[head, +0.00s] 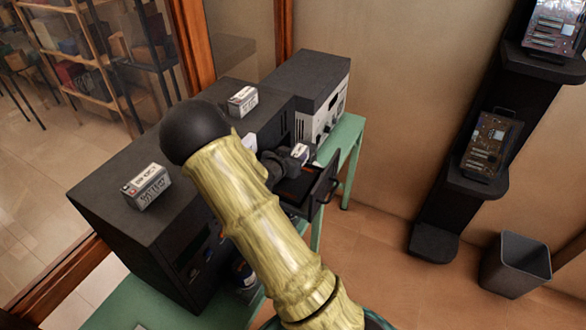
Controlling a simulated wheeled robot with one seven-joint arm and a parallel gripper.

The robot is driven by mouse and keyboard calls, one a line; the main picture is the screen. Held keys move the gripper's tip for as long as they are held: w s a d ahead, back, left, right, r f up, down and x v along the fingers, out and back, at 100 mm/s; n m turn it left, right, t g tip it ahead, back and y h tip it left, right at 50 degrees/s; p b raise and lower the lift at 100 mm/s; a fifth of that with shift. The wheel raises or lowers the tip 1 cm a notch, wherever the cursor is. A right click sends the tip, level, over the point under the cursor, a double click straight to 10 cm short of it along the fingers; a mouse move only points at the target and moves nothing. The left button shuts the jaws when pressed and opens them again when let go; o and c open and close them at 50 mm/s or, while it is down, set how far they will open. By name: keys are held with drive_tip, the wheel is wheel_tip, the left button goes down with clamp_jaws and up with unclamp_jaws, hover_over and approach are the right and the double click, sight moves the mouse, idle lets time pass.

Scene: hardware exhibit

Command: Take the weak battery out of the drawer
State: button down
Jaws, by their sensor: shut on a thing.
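The drawer (326,186) is pulled open from the dark cabinet, with a dark front and an orange-brown inside. My gripper (291,158) is at the drawer, partly hidden behind my pale, bamboo-like arm. It is shut on a small white-and-dark battery (301,152), which shows just past the gripper at the drawer's back part. I cannot tell whether the battery touches the drawer floor, and its label is too small to read. Two similar boxy batteries stand on the cabinet top, one at the left (148,187) and one farther back (242,101).
The dark cabinet (105,205) stands on a green table (347,143). A grey-fronted device (318,120) stands behind the drawer. Wall shelves (478,183) holding circuit boards and a bin (515,265) are at the right. The floor between is clear.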

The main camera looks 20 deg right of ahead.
drive_tip(key=shift+r, duration=1.35)
